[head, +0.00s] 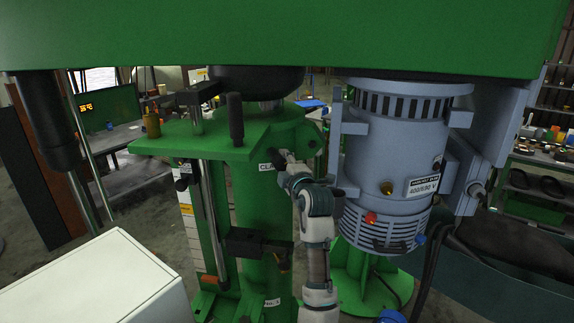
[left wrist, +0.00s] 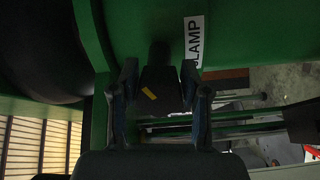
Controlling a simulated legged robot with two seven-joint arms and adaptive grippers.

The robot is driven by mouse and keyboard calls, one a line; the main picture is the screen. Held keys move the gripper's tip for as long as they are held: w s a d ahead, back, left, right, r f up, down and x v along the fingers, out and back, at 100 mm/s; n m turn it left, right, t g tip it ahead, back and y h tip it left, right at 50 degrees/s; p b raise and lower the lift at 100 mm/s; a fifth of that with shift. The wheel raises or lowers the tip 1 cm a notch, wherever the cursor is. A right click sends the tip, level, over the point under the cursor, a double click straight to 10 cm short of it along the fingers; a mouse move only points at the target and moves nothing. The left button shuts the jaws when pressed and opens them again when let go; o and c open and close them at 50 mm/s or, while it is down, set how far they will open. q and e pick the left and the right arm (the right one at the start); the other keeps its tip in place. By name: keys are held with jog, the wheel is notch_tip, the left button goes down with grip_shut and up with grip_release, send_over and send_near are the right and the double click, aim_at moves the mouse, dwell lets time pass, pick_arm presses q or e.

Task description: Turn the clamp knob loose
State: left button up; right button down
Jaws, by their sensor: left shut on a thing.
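The clamp knob (left wrist: 160,90) is black with a small yellow mark, on a short dark stem against the green machine body. A white label reading "LAMP" (left wrist: 195,42) is beside it; its start shows in the head view (head: 266,167). My left gripper (left wrist: 160,78) has its two fingers on either side of the knob and is shut on it. In the head view my left gripper (head: 283,158) reaches the green column (head: 262,205) just beside the label. There the gripper mostly hides the knob. My right gripper is not in view.
A blue-grey motor (head: 385,150) stands close to the right of my left arm. A large green beam (head: 280,40) crosses overhead. A white box (head: 100,280) is at the lower left. Benches stand behind at both sides.

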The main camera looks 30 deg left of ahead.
pick_arm(q)
jog(key=shift+s+a+f, duration=0.1)
jog(key=shift+a+f, duration=0.1)
jog(key=o, duration=1.2)
jog(key=shift+s+r, duration=0.15)
jog(key=shift+s, duration=0.15)
jog(key=shift+s+r, duration=0.15)
jog(key=shift+s, duration=0.1)
jog(key=shift+w, duration=0.25)
jog(key=shift+s+d+f, duration=0.1)
jog(key=shift+d+f, duration=0.15)
jog(key=shift+d, duration=0.15)
jog(key=v, duration=1.1)
jog(key=shift+s+r, duration=0.15)
jog(key=shift+s, duration=0.15)
